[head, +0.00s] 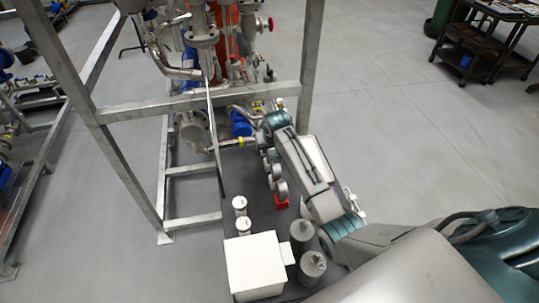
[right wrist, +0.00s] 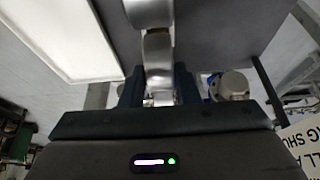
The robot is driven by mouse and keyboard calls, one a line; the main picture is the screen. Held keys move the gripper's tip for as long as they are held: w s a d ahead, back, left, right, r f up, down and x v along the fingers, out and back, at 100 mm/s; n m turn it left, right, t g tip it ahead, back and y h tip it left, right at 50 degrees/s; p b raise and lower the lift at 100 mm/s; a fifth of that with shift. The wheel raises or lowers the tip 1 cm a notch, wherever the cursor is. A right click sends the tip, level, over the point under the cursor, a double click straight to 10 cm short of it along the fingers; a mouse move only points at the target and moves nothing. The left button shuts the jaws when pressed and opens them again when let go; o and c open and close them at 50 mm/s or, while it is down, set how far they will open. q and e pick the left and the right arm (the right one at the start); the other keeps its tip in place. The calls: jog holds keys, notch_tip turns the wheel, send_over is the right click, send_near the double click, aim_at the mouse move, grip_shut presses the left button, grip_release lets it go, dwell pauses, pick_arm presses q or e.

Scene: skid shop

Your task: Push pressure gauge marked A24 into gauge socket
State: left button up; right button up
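Several round grey gauge-like discs (head: 274,172) stand in a row beside my right arm in the head view, with a red piece (head: 281,201) at the near end. I cannot read an A24 mark on any of them. In the right wrist view, my right gripper's (right wrist: 160,90) dark fingers stand apart on either side of a silver rounded piece (right wrist: 158,52). Whether they press on it is unclear. Another silver piece (right wrist: 149,12) lies beyond it. In the head view my arm hides the fingertips. I cannot pick out the gauge socket. My left gripper is not in view.
A galvanized steel frame (head: 205,110) encloses pipes and a yellow-ringed fitting (head: 240,143) close to my right arm. A white box (head: 255,264), white canisters (head: 241,205) and grey ribbed cylinders (head: 312,264) stand nearer. A black cart (head: 480,45) is far right, with open floor before it.

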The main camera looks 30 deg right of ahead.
jog(key=shift+c, duration=1.3)
jog(key=shift+r, duration=0.15)
jog(key=shift+r+p, duration=1)
jog(key=shift+p, duration=0.05)
jog(key=shift+r, duration=0.65)
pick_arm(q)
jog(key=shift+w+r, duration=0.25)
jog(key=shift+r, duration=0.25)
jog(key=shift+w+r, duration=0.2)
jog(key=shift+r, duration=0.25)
pick_arm(e)
jog(key=shift+r, duration=1.25)
